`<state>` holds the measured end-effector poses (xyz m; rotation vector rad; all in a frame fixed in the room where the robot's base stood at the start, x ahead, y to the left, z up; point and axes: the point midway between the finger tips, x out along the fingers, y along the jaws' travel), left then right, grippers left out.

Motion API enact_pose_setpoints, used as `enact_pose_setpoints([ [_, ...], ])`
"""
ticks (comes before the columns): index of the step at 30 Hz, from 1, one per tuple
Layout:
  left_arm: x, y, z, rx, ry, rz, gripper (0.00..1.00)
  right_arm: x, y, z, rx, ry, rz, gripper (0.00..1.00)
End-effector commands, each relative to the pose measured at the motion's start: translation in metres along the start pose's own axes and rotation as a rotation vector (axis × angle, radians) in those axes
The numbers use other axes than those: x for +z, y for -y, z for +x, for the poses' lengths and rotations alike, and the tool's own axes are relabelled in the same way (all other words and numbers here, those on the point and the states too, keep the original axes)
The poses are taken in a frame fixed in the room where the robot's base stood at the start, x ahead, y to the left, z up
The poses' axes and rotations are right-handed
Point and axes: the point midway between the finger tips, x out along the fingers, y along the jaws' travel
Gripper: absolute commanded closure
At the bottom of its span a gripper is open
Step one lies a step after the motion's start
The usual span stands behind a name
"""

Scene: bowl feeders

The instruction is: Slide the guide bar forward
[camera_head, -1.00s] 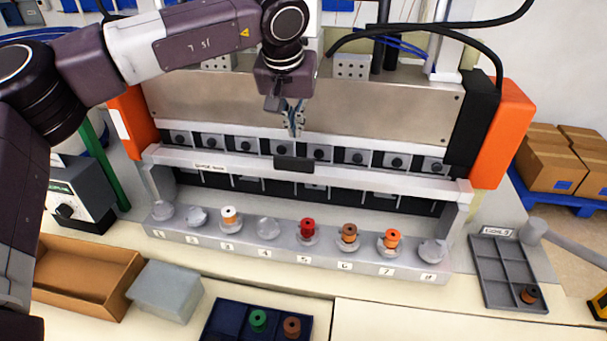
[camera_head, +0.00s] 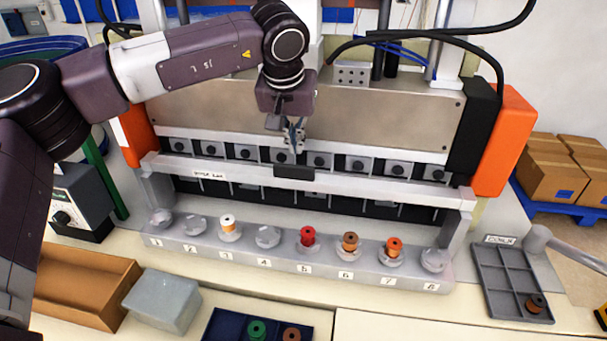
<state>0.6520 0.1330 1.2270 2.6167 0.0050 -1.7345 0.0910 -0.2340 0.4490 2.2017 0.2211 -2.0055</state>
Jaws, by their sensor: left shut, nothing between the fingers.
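The guide bar (camera_head: 380,186) is a long pale rail with a small label at its left part. It runs across the front of the machine, above the numbered row of holders. A dark handle (camera_head: 295,171) sits at its middle. My left gripper (camera_head: 293,148) is shut and empty, pointing down just above and behind the handle. I cannot tell whether its fingertips touch the handle or the bar. My right gripper is not in view.
A grey holder strip (camera_head: 290,267) in front carries several coloured spools. A compartment tray (camera_head: 505,280) stands at right, a navy tray (camera_head: 222,325) in front. A brown box (camera_head: 85,280) and a grey block (camera_head: 162,301) lie at left.

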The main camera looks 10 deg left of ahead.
Motion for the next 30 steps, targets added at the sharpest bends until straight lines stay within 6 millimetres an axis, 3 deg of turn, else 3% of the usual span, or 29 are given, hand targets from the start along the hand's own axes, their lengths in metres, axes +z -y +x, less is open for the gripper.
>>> enact_pose_setpoints([
  [18,0.0,0.0,0.001,0.0,0.0,0.0,1.0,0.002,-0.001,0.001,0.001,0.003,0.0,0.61],
  [30,0.008,0.0,0.018,0.0,0.0,0.0,1.0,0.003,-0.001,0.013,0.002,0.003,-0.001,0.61],
])
